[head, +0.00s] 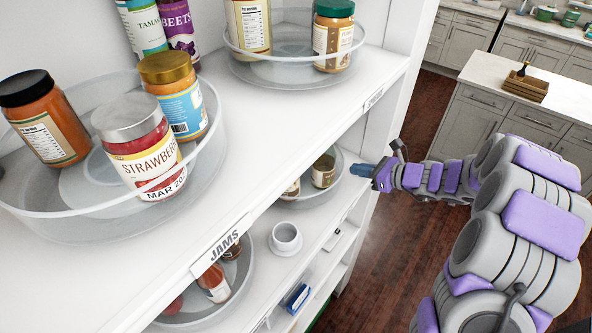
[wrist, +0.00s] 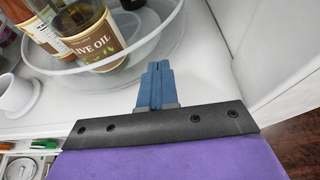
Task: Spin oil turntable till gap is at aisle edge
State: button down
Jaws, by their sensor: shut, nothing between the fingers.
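The oil turntable, a clear round tray, sits on the lower shelf in the head view (head: 338,183), partly hidden by the upper shelf. Its clear rim (wrist: 115,59) fills the upper left of the wrist view. An olive oil bottle (wrist: 95,42) stands in it near the aisle-side rim, with another bottle (wrist: 35,25) to its left. To the right of the olive oil bottle the tray looks bare, with a dark object behind. My gripper (head: 362,170) has its blue fingertips (wrist: 157,68) shut and empty beside the rim; I cannot tell whether they touch.
A jam turntable (head: 205,150) and another turntable (head: 285,75) stand on the upper shelf above. A white shelf side panel (wrist: 262,40) is close on the right. The wooden aisle floor (head: 400,240) is open.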

jog(key=shift+a, duration=0.75)
jog(key=shift+s, duration=0.15)
jog(key=shift+s+b, duration=0.45)
jog(key=shift+s, duration=0.6)
jog(key=shift+s+a+b, duration=0.25)
jog(key=shift+s, duration=0.25)
jog(key=shift+s+a+b, duration=0.2)
jog(key=shift+s+a, duration=0.05)
jog(key=shift+s, duration=0.25)
jog(key=shift+s+a+b, duration=0.2)
jog(key=shift+s+a, duration=0.05)
jog(key=shift+s, duration=0.25)
jog(key=shift+s+a+b, duration=0.2)
jog(key=shift+s+a, duration=0.05)
jog(key=shift+s, duration=0.35)
